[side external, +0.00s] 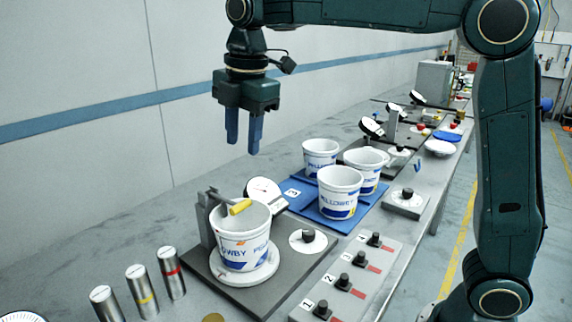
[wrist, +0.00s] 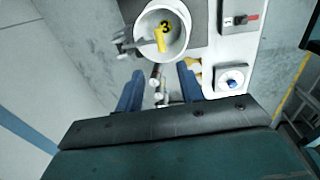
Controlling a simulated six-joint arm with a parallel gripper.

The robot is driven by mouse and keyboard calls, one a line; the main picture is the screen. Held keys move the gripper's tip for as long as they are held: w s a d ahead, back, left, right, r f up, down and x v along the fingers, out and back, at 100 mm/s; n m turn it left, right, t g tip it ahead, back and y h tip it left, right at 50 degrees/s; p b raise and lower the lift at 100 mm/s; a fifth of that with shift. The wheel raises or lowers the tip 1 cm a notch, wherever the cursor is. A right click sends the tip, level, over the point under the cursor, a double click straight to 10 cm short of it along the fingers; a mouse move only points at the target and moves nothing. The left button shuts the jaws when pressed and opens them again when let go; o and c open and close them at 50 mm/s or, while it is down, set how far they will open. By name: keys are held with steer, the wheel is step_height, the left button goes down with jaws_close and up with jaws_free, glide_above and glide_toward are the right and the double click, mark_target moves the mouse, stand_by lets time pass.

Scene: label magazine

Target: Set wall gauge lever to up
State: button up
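A white tub (side external: 243,240) with blue lettering sits in a gauge stand at the front of the bench. A short yellow lever handle (side external: 240,207) lies across the tub's rim, nearly level, beside a grey bracket and a white dial (side external: 264,190). The wrist view shows the yellow handle (wrist: 160,39) over the open mouth of the tub (wrist: 178,50). My gripper (side external: 243,134) is open and empty, pointing down above and behind the tub, clear of the lever. Its two blue fingers (wrist: 159,88) stand apart in the wrist view with nothing held.
Several more tubs (side external: 339,190) stand on a blue mat (side external: 295,194) behind the gauge. A panel of numbered knobs (side external: 345,282) lies to the right, and metal cylinders (side external: 141,290) stand at front left. The air around my gripper is clear.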

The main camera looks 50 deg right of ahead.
mark_target(241, 203)
steer(key=f, duration=0.4)
steer(key=w+f, duration=0.1)
steer(key=f, duration=0.8)
steer(key=shift+w+f, duration=0.3)
steer(key=shift+w, duration=0.1)
jaws_close()
